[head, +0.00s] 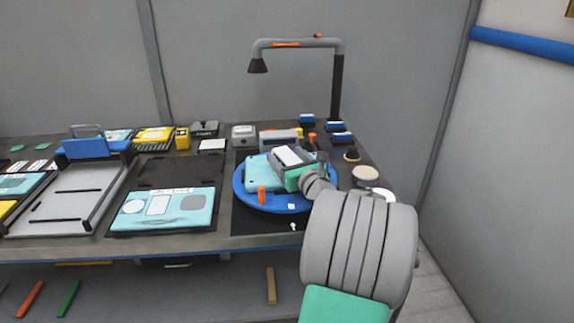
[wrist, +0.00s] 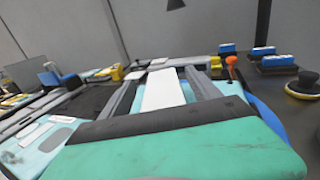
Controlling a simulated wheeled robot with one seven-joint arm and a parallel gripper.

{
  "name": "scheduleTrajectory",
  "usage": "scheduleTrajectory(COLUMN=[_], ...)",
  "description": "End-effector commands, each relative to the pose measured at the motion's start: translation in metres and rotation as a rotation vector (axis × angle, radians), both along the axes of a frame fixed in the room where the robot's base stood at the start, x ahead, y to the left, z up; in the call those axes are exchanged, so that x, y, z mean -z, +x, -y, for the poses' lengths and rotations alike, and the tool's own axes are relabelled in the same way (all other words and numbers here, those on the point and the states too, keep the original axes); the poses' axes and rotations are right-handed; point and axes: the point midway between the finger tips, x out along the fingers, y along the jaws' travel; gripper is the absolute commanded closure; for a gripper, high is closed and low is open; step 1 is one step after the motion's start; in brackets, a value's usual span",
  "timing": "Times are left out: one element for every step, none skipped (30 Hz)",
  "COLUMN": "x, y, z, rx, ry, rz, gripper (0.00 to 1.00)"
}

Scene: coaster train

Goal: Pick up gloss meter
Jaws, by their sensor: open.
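No label reads as gloss meter, so I cannot tell which device it is. A small grey box with a pale face (head: 244,131) and a wider grey device (head: 279,137) stand at the back of the bench, behind the blue round turntable (head: 247,199). My gripper (head: 279,153) is over the turntable, above a light-blue panel (head: 262,172). In the wrist view my gripper (wrist: 160,72) has its two grey fingers apart. A white flat-topped piece (wrist: 163,91) shows between them; I cannot tell whether it touches them. My gripper hides part of the turntable.
A lamp on a bent arm (head: 337,85) rises behind. Blue-and-white blocks (head: 341,138), an orange-topped piece (head: 312,138) and a round pale-topped pot (head: 365,174) stand at the right. A light-blue panel with shapes (head: 165,209) and a metal tray (head: 70,203) lie left.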

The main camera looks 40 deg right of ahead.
Motion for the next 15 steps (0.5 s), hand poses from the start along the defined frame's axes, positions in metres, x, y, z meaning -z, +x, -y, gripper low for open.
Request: scheduleTrajectory(x=[0.0,0.0,0.0001,0.0001,0.0001,0.0002,0.0002,0.0002,0.0002,0.0003,0.0003,0.0003,0.0003,0.0003,0.0003], y=[-0.0005,-0.0007,-0.0009,-0.001,-0.0011,-0.0011,-0.0013,-0.0014,-0.0014,-0.0015,-0.0015,-0.0015,-0.0016,-0.0016,-0.0016], z=[0.0004,0.0004,0.0006,0.0007,0.0006,0.0007,0.0008,0.0009,0.0009,0.0009,0.0009,0.0009,0.001,0.001,0.001], rx=[0.001,0.001,0.001,0.001,0.002,0.002,0.002,0.002,0.002,0.002,0.002,0.002,0.002,0.002,0.002], ry=[0.0,0.0,0.0,0.0,0.0,0.0,0.0,0.0,0.0,0.0,0.0,0.0,0.0,0.0,0.0], rz=[0.0,0.0,0.0,-0.001,-0.001,-0.001,-0.001,-0.001,-0.001,-0.001,-0.001,-0.001,-0.001,-0.001,-0.001], gripper=[0.28,0.28,0.28,0.31,0.33,0.37,0.39,0.41,0.45,0.47,0.5,0.53,0.55,0.58,0.61])
